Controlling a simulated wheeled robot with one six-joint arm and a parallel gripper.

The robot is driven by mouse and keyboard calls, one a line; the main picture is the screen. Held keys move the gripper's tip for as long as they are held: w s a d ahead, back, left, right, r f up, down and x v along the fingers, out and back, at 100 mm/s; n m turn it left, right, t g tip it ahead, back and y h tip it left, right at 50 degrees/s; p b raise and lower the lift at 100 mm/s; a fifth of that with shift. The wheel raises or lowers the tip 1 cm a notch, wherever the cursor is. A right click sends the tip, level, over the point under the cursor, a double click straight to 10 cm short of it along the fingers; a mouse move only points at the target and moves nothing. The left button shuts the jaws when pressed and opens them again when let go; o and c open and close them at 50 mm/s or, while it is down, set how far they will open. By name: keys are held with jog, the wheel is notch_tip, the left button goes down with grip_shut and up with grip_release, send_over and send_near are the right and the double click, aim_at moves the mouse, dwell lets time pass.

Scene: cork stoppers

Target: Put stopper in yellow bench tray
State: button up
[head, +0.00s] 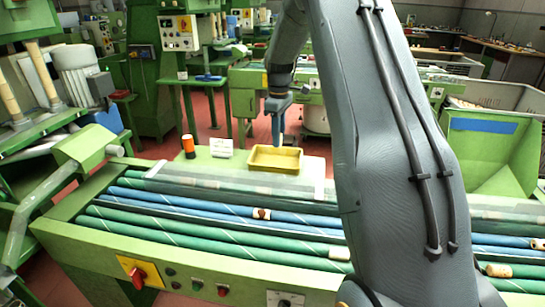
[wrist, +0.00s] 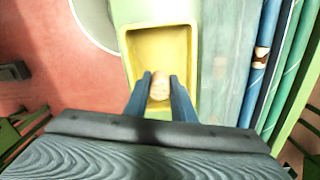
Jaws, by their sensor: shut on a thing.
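The yellow bench tray (head: 264,168) sits on the pale bench top behind the rollers, and its rim (wrist: 194,45) shows in the wrist view. My gripper (wrist: 160,84) is shut on a cork stopper (wrist: 160,88), held between its two blue fingers. In the wrist view the stopper overlaps the near part of the tray's inside. In the head view my gripper (head: 278,140) points down above the tray's far right side. I cannot make out the held stopper clearly in the head view.
Several cork stoppers lie on the green and blue rollers, one near the middle (head: 261,213) and one at right (head: 497,270). An orange-and-black cylinder (head: 188,146) and a white card (head: 221,147) stand left of the tray.

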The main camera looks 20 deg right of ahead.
jog(key=f, duration=0.2)
jog(key=f+p, duration=0.1)
jog(key=f, duration=0.1)
jog(key=shift+a+f, duration=0.1)
jog(key=shift+a, duration=0.3)
jog(key=shift+f+p, duration=0.65)
jog(key=shift+f, duration=1.15)
jog(key=shift+f, duration=0.15)
jog(key=o, duration=1)
